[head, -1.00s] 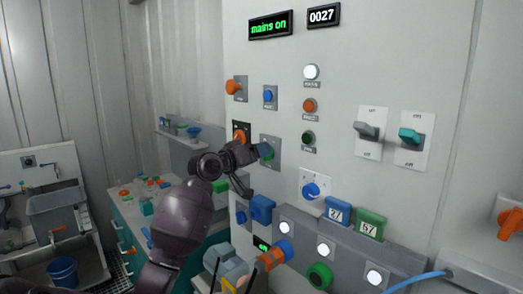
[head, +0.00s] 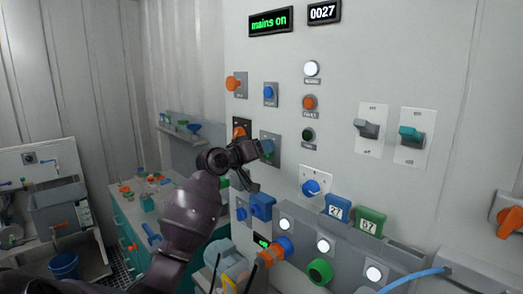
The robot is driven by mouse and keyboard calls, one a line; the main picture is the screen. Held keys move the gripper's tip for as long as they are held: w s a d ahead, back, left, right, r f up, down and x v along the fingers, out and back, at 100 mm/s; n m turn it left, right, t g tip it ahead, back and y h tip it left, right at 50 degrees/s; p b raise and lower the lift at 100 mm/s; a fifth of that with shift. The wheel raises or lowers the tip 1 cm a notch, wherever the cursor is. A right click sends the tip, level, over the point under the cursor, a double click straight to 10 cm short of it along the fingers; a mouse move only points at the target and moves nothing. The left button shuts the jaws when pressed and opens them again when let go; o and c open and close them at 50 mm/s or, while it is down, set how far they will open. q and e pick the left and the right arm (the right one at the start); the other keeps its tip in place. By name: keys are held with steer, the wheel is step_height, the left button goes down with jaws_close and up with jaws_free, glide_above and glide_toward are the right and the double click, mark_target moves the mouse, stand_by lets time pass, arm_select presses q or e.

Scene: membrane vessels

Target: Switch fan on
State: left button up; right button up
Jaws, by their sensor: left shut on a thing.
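My left gripper (head: 260,150) reaches in from the lower left to a grey plate (head: 276,160) on the panel. It is shut on a small blue switch handle (head: 268,146) there; the fingers hide part of it. A dark green part shows just below the handle. The label on this plate is hidden or too small to read, so I cannot tell whether it is the fan switch. The right gripper is not in view.
An orange switch (head: 240,128) sits just left of the gripper. Above are an orange knob (head: 233,84) and a blue switch (head: 269,94). A display reads "mains on" (head: 270,21). Two lever switches (head: 367,129) are at right. A grey box with lamps (head: 341,249) juts out below.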

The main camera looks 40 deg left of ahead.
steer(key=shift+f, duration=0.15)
arm_select(q)
steer(key=shift+d+m+b, duration=0.2)
steer(key=shift+m+b, duration=0.65)
steer(key=shift+m, duration=2.1)
steer(key=shift+d+m+b, duration=0.15)
steer(key=shift+m+b, duration=0.65)
steer(key=shift+m, duration=2.15)
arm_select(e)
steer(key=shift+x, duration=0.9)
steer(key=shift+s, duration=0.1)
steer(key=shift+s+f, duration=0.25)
arm_select(q)
steer(key=o, duration=0.8)
steer(key=shift+o, duration=0.2)
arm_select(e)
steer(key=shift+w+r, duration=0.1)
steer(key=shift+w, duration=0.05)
